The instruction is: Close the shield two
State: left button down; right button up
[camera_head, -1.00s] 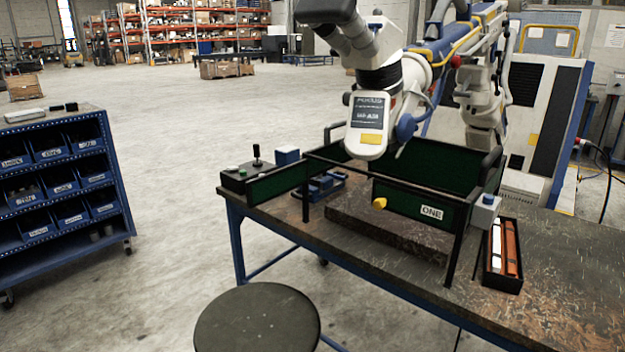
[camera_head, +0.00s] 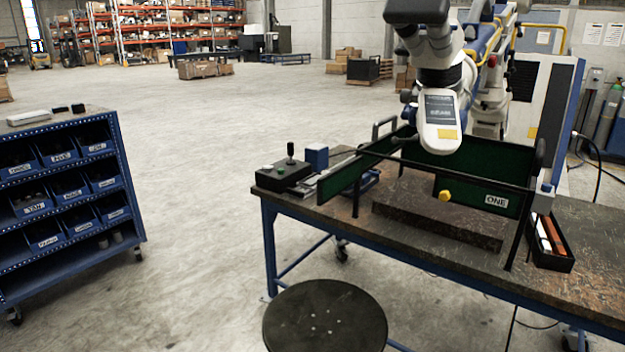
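A dark green panel labelled ONE (camera_head: 480,199), with a yellow knob (camera_head: 445,195), stands in a black frame on the workbench. A second green panel (camera_head: 350,175) sticks out at the frame's left side, angled toward the bench's left front. No label is readable on it, so I cannot tell whether it is shield two. Another green panel (camera_head: 480,158) stands along the back. The white microscope head (camera_head: 440,122) hangs above the frame. Neither of my grippers is in view.
The workbench (camera_head: 440,258) carries a black control box with joystick (camera_head: 284,175) at left and a black tray (camera_head: 551,258) at right. A round stool (camera_head: 325,316) stands in front. A blue bin cart (camera_head: 70,190) is at left; open floor lies between.

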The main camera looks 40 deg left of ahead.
aim_at(330, 184)
jog(key=j, duration=0.4)
jog(key=k+j+z, duration=0.1)
jog(key=j, duration=0.35)
jog(key=k+j, duration=0.1)
jog(key=j, duration=0.3)
jog(key=k+j+z, duration=0.1)
jog(key=j, duration=0.35)
jog(key=k+j, duration=0.1)
jog(key=j, duration=0.3)
jog(key=i+j+z, duration=0.1)
jog(key=j, duration=0.35)
jog(key=i+j, duration=0.1)
jog(key=j, duration=0.35)
jog(key=j+z, duration=0.15)
jog(key=j, duration=0.3)
jog(key=i+j, duration=0.35)
jog(key=j, duration=0.1)
